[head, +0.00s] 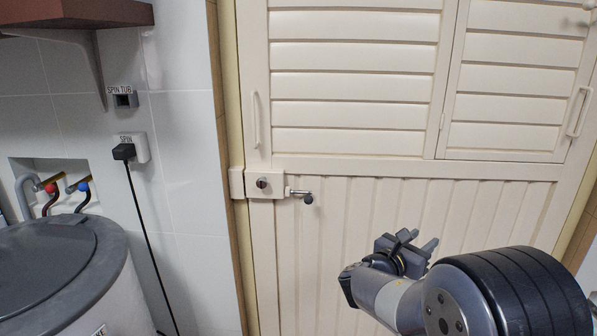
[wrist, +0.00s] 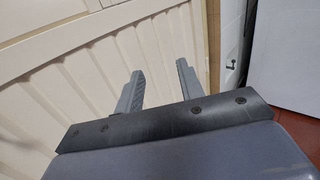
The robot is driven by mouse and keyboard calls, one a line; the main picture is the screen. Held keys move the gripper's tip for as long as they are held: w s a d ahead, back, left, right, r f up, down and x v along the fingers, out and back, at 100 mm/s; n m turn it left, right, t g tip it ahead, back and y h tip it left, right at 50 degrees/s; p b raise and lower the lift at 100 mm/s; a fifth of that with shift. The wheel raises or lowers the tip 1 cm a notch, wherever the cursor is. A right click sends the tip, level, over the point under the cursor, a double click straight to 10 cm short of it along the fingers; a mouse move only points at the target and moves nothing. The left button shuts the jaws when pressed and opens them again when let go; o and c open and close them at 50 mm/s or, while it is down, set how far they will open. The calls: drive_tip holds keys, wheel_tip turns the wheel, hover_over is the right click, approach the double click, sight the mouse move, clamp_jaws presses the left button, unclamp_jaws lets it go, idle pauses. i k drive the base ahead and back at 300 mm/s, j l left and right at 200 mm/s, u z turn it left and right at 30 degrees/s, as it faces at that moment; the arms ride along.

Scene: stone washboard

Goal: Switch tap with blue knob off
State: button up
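The tap with the blue knob (head: 83,186) is at the left edge of the head view, in a wall recess behind a washing tub. A similar tap with a red knob (head: 50,188) is just left of it. My gripper (head: 420,242) is at the lower right of the head view, in front of the cream door and far from the taps. In the wrist view my gripper (wrist: 160,85) has its two fingers apart with nothing between them. The taps do not show in the wrist view.
The round grey-lidded tub (head: 50,255) stands below the taps. A black plug (head: 124,152) and its cable hang on the tiled wall. The cream door (head: 350,215) has a protruding handle (head: 308,198). A dark shelf (head: 75,14) is at the upper left.

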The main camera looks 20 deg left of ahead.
sight(83, 187)
drive_tip(key=i+j+u, duration=0.2)
drive_tip(key=u, duration=0.25)
drive_tip(key=i+u, duration=0.35)
drive_tip(key=u, duration=0.15)
drive_tip(key=i+u, duration=0.3)
drive_tip(key=u, duration=0.15)
drive_tip(key=i+l+u, duration=0.15)
drive_tip(key=u, duration=0.3)
drive_tip(key=i+l+u, duration=0.15)
drive_tip(key=i+u, duration=0.25)
drive_tip(key=i+l+u, duration=0.3)
drive_tip(key=i+u, duration=0.15)
drive_tip(key=i, duration=0.1)
